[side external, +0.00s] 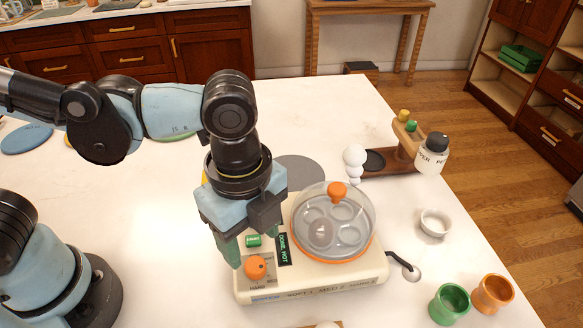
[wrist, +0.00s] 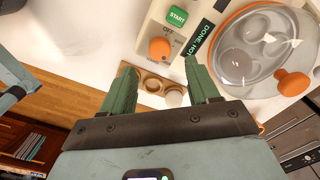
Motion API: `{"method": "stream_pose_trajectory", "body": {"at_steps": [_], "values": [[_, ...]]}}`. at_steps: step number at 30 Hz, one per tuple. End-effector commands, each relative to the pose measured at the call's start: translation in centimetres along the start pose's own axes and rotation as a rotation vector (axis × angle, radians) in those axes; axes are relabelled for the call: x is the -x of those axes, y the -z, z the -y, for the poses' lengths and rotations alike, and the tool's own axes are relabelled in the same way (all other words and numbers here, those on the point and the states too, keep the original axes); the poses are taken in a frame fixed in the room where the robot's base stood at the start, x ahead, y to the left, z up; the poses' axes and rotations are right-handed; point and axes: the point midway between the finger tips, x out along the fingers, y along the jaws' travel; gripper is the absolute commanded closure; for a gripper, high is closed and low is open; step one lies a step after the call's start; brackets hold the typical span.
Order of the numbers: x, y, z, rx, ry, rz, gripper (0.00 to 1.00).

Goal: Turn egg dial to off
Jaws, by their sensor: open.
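The egg cooker (side external: 310,285) is a cream box with an orange dial (side external: 256,267) on its left front. The dial also shows in the wrist view (wrist: 160,49), just below the word OFF. "HARD" and "MED" labels seem to show beside it in the side view; I cannot tell where it points. A green START button (wrist: 177,16) and a display (wrist: 203,37) reading "DONE, HOT" are beside it. My gripper (side external: 252,248) is open, its green fingers over the dial's area. In the wrist view my gripper (wrist: 160,68) has its fingertips either side of the dial, apparently not touching.
A clear lid (side external: 345,205) with an orange knob covers the cooker's plate. A green cup (side external: 449,304), an orange cup (side external: 492,293) and a white bowl (side external: 434,222) stand at the right. A wooden egg holder (wrist: 152,98) is near the cooker's front. The counter at left is mostly clear.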

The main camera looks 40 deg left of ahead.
Motion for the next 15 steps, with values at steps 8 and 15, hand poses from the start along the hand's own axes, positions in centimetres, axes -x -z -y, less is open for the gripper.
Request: {"method": "stream_pose_trajectory", "body": {"at_steps": [8,15], "values": [[-3.6,0.0,0.0,0.001,0.000,-0.001,0.40],[-5.5,0.0,0.0,0.001,0.001,-0.001,0.40]]}}
